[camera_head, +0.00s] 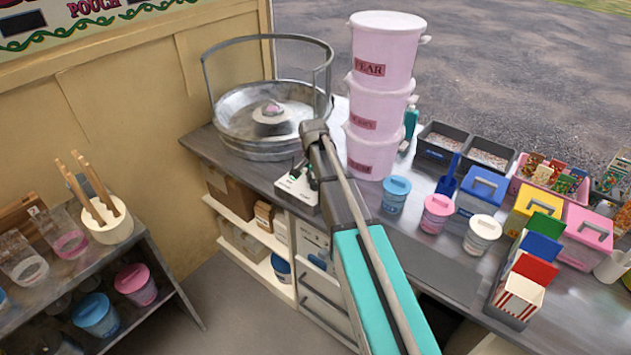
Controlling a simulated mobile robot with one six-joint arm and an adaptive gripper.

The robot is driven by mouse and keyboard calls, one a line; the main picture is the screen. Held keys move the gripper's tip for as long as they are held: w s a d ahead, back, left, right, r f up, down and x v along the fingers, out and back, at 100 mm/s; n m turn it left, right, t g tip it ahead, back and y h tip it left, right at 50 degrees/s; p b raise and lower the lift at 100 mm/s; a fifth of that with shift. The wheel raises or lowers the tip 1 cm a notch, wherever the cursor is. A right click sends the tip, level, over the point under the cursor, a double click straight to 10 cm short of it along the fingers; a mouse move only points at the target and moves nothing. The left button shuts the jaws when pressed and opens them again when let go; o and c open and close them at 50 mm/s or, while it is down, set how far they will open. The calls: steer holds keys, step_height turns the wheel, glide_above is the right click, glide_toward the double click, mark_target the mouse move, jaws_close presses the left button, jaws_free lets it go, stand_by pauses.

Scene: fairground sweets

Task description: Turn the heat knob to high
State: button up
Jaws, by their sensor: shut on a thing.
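A cotton candy machine with a round metal pan (240,125) stands at the left end of the counter. A white control box (297,190) sits at the counter edge in front of it. My gripper (301,172) reaches down onto this box from my teal and grey arm. Its jaws are small in view and shut at the top of the box, on what appears to be the heat knob. The knob itself is hidden by the gripper, so its setting cannot be read.
Stacked pink tubs (380,90) stand close to the right of my arm. Lidded cups (396,190), coloured boxes and black trays (450,145) fill the counter further right. Shelves (250,245) lie below the counter. A side shelf with jars (95,315) stands at the lower left.

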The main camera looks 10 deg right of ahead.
steer(key=shift+s, duration=0.1)
steer(key=o, duration=1.2)
steer(key=shift+c, duration=0.2)
steer(key=shift+n, duration=0.3)
